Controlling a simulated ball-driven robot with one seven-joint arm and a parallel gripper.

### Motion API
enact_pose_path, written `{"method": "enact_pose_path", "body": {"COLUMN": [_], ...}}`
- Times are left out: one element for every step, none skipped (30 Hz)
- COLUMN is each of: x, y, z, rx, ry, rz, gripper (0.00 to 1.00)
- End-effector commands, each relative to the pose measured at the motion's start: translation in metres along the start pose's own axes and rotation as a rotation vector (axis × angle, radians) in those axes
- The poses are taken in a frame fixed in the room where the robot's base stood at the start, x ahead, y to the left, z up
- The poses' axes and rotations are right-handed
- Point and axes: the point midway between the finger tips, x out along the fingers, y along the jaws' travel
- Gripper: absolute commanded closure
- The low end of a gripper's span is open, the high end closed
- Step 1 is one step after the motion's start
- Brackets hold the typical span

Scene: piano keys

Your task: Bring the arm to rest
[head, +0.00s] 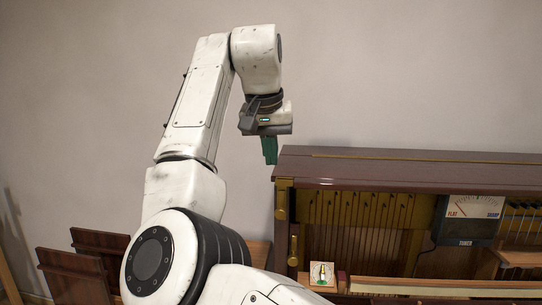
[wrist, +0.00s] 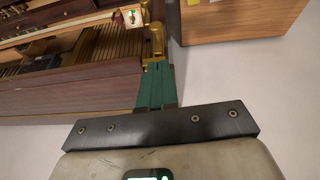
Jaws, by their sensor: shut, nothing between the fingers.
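My gripper (head: 269,151) hangs from my raised white arm in the head view, fingers pointing down, left of the piano's top edge. Its green fingers (wrist: 156,85) are together in the wrist view, with nothing between them. The fingers overlap the piano's edge in the wrist view; I cannot tell how far above or beside it they are.
The open wooden piano (head: 420,167) stands at the right, with a tuner meter (head: 471,213) and a small picture card (head: 322,273) in it. Dark wooden panels (head: 75,272) stand at the lower left. A wooden box (wrist: 235,20) shows in the wrist view. The wall area above the piano is clear.

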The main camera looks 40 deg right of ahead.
Motion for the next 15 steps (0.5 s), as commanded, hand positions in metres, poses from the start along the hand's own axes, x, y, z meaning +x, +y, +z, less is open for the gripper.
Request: {"method": "enact_pose_path", "body": {"x": [0.000,0.000,0.000,0.000,0.000,0.000,0.000,0.000,0.000,0.001,0.002,0.005,0.010,0.015,0.025], "y": [0.000,0.000,0.000,0.000,0.000,0.000,0.000,0.000,0.000,0.000,0.000,0.000,0.000,0.000,0.001], "z": [0.000,0.000,0.000,0.000,0.000,0.000,0.000,0.000,0.000,0.000,0.000,0.001,0.002,0.003,0.005], "rx": [0.000,0.000,0.000,0.000,0.000,0.000,0.000,0.000,0.000,0.000,-0.001,-0.001,-0.002,-0.003,-0.005], "ry": [0.000,0.000,0.000,0.000,0.000,0.000,0.000,0.000,0.000,0.000,0.001,0.001,0.002,0.004,0.008], "rz": [0.000,0.000,0.000,0.000,0.000,0.000,0.000,0.000,0.000,0.000,0.001,0.004,0.008,0.014,0.021], "gripper": [1.00,1.00,1.00,1.00,1.00,1.00,1.00,1.00,1.00,1.00,1.00,1.00,1.00,1.00,1.00]}}
